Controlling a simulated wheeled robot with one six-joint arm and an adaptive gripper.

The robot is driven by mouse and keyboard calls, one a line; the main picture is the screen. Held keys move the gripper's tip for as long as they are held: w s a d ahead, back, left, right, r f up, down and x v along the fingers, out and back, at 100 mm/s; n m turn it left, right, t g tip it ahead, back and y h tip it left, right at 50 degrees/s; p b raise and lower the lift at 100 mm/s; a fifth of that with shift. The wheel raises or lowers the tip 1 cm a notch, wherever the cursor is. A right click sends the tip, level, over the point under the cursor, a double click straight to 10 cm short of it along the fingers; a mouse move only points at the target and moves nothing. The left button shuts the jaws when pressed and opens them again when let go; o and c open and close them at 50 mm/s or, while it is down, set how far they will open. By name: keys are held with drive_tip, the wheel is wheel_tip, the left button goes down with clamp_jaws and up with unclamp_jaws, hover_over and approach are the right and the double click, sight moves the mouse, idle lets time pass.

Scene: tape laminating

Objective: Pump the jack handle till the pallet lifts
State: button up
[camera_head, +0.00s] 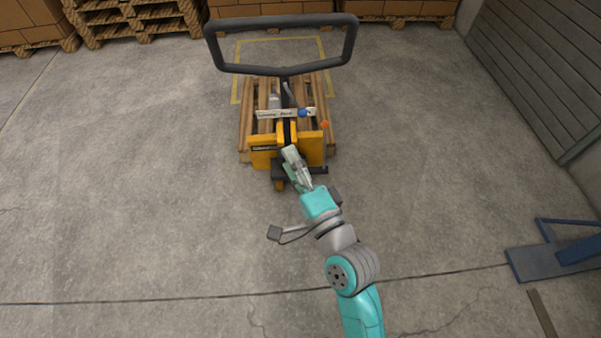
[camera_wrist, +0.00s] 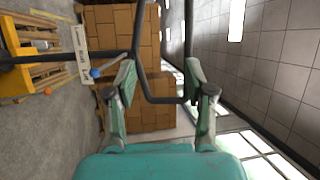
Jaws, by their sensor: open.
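The yellow pallet jack (camera_head: 262,158) stands with its forks under the wooden pallet (camera_head: 246,118). Its black loop handle (camera_head: 281,71) spans the top of the head view. In the wrist view the handle's dark bar (camera_wrist: 167,100) shows between my two fingers; whether it touches them I cannot tell. My gripper (camera_wrist: 160,78) is open and empty. In the head view my gripper (camera_head: 291,154) appears over the front of the jack. A blue knob (camera_head: 303,113) shows near a pale labelled strip (camera_head: 270,114). Whether the pallet is off the floor is unclear.
A yellow floor outline (camera_head: 237,70) surrounds the pallet area. Stacked cartons on pallets (camera_head: 140,20) line the back. A slatted shutter wall (camera_head: 545,80) is at right, and a blue metal frame (camera_head: 550,260) lies at lower right. The floor at left is clear.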

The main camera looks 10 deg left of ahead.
drive_tip(key=v, duration=1.2)
idle(0.4)
